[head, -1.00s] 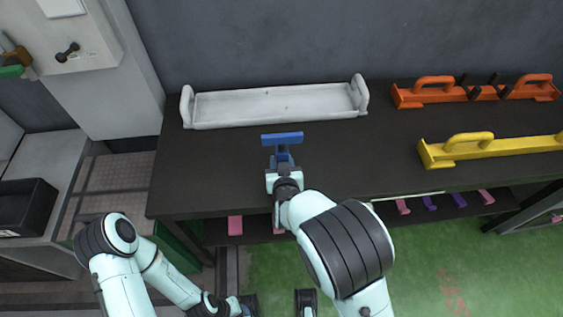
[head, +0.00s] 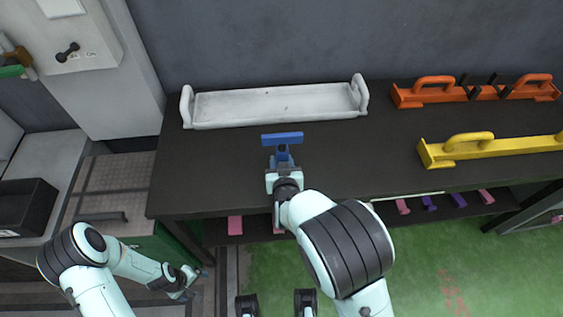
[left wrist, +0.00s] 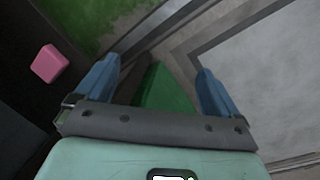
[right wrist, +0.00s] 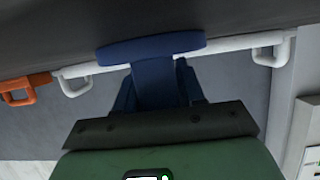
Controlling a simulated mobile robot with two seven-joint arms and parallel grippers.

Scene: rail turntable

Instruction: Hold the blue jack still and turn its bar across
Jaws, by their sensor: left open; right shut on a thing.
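The blue jack (head: 283,138) is on the dark bench top, in front of the white tray. Its flat top bar runs left to right in the head view. My right gripper (head: 284,166) is shut on the jack below the bar. The right wrist view shows the jack's bar and stem (right wrist: 153,84) close up, with a blue finger on each side of the stem; the jack's foot is hidden. My left gripper (head: 203,272) is low at the left, below the bench's front edge and away from the jack. In the left wrist view its fingers (left wrist: 156,88) are open and empty.
The white tray (head: 277,121) with end handles lies at the back. An orange holder (head: 425,97) and a yellow one (head: 500,151) lie at the right. Pink and purple pieces show on a lower shelf. The bench top left of the jack is clear.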

